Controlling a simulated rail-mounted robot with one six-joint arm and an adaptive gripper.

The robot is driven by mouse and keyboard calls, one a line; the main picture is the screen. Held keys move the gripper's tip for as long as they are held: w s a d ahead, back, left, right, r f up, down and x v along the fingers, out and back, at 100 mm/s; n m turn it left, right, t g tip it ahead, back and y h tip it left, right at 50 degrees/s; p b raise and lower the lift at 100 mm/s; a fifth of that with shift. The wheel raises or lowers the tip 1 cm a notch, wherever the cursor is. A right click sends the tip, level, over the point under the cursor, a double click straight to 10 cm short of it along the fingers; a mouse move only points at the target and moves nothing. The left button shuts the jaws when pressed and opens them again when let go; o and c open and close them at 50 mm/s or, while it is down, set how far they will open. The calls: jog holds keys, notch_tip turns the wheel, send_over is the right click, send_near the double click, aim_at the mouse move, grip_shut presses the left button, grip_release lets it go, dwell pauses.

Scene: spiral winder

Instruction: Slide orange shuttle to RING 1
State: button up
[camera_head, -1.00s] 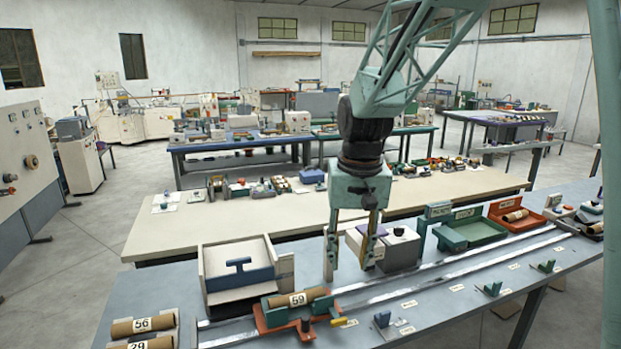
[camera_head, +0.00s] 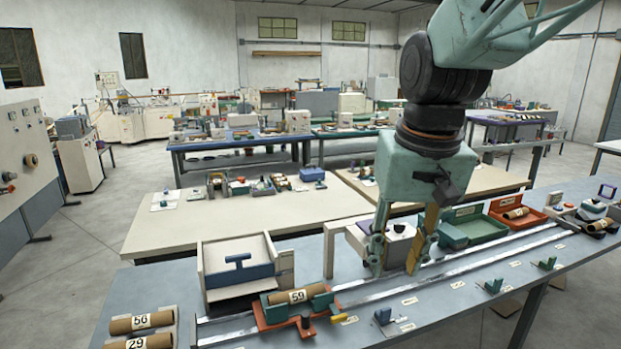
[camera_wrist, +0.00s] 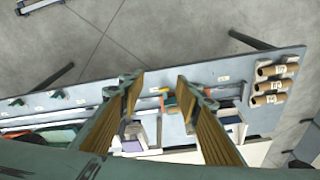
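The orange shuttle (camera_head: 272,325) sits at the left end of the silver rail (camera_head: 455,272) and carries a cardboard tube (camera_head: 291,296) marked 59. A small yellow knob (camera_head: 338,318) sticks out at its right side. My gripper (camera_head: 394,268) points down over the rail, right of the shuttle and apart from it. Its fingers are spread and nothing shows between them. In the wrist view, the open fingers (camera_wrist: 160,82) partly hide the bench and an orange part behind them. Small white labels (camera_head: 409,301) line the rail's front; I cannot read which is RING 1.
A box with a blue handle (camera_head: 238,275) stands behind the shuttle. Tubes marked 50 (camera_head: 141,321) and 29 (camera_head: 149,342) lie at left. A white box (camera_head: 398,240) is behind my gripper. Green (camera_head: 475,232) and orange (camera_head: 518,218) trays stand farther right. Small teal stops (camera_head: 490,286) stand along the front.

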jog(key=s+d+b, duration=0.1)
jog(key=s+d, duration=0.1)
jog(key=s, duration=1)
jog(key=s+d+t+b, duration=0.1)
jog(key=s+d, duration=0.2)
jog(key=s, duration=0.9)
jog(key=shift+d+f+t, duration=0.3)
jog(key=w+a+f+g+p, duration=0.1)
jog(key=w+a, duration=0.3)
jog(key=w, duration=1.2)
jog(key=w+a+f+g+p, duration=0.15)
jog(key=w+a, duration=0.25)
jog(key=w, duration=1.1)
jog(key=w+a+f+p, duration=0.1)
jog(key=w+a+f, duration=0.6)
jog(key=w+f, duration=0.3)
jog(key=w+a+f+g+p, duration=0.1)
jog(key=w+a+f, duration=0.6)
jog(key=f, duration=0.8)
jog(key=w, duration=0.3)
jog(key=shift+w+a+f, duration=0.2)
jog(key=shift+w+a, duration=0.05)
jog(key=shift+a, duration=0.05)
